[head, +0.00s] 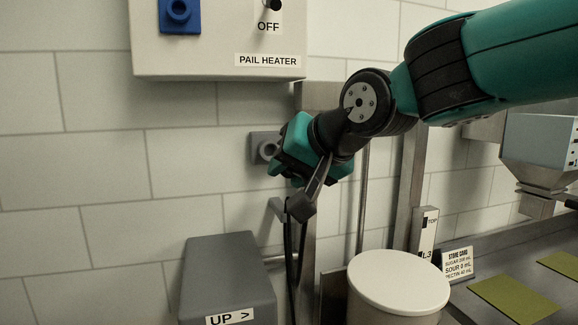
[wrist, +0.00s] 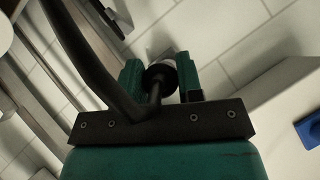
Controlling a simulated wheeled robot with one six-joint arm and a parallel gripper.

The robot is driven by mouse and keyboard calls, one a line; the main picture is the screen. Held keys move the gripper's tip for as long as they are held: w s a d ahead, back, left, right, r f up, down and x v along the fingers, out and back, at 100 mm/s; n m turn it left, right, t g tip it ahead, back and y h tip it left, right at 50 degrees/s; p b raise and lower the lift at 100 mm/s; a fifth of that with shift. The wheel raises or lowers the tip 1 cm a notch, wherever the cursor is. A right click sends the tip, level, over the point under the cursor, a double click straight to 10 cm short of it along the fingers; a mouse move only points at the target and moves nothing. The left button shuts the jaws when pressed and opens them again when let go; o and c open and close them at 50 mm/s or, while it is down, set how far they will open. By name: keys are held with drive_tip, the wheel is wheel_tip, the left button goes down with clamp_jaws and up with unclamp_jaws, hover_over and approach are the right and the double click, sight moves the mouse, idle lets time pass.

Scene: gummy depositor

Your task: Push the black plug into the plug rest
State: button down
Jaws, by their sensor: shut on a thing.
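The grey plug rest (head: 264,147) is a square plate with a round socket on the wall, below the pail heater box. My gripper (head: 286,152) is right at it, its teal fingers pointing left toward the wall. In the wrist view my gripper (wrist: 162,82) is shut on the black plug (wrist: 158,76), a dark round body with a thin stem between the fingers. The plug is hidden by the fingers in the head view. Whether the plug is seated in the rest or just in front of it I cannot tell. A black cord (head: 289,240) hangs below my gripper.
The pail heater box (head: 217,60) has a blue socket (head: 180,12) and an OFF switch; the socket also shows in the wrist view (wrist: 309,130). A grey box marked UP (head: 228,275) stands below left. A white lidded pail (head: 398,283) and metal posts are at right.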

drive_tip(key=shift+d, duration=0.1)
drive_tip(key=shift+s+d, duration=0.1)
drive_tip(key=shift+r, duration=0.15)
drive_tip(key=shift+w+a+p, duration=0.3)
drive_tip(key=shift+w, duration=0.65)
drive_tip(key=shift+w+a+p, duration=0.25)
drive_tip(key=shift+w+p, duration=0.1)
drive_tip(key=shift+w, duration=0.65)
drive_tip(key=shift+w+a+p, duration=0.3)
drive_tip(key=shift+w, duration=0.65)
drive_tip(key=shift+w, duration=0.1)
drive_tip(key=shift+w+a+p, duration=0.25)
drive_tip(key=shift+w+p, duration=0.15)
drive_tip(key=shift+w, duration=0.45)
